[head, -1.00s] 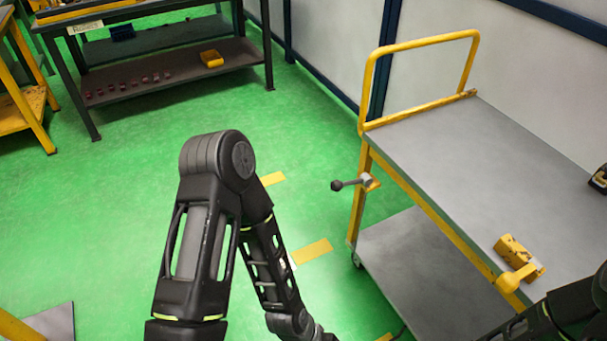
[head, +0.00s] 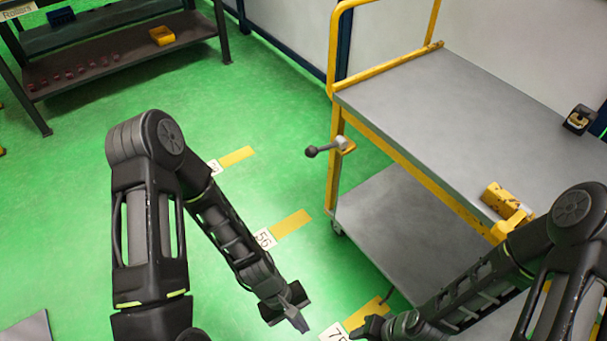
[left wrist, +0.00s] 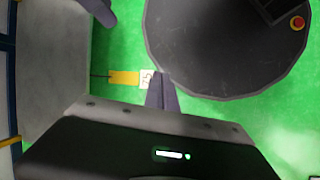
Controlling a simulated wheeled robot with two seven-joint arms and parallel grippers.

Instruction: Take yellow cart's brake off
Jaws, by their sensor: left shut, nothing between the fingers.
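The yellow cart (head: 433,199) with grey shelves stands at the right in the head view. Its brake lever (head: 325,149), a short grey bar with a black ball knob, sticks out to the left from a yellow bracket on the near-left post, below the top shelf. My left gripper (head: 297,318) is low over the floor, in front of and below the lever, well apart from it. Its fingers (left wrist: 160,82) are together and empty in the left wrist view. My right gripper (head: 368,328) is at the bottom edge, beside the cart's lower shelf; its fingers are too unclear to judge.
A dark rack (head: 120,65) with a yellow bin stands back left. Green floor with yellow strips (head: 290,224) lies open left of the cart.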

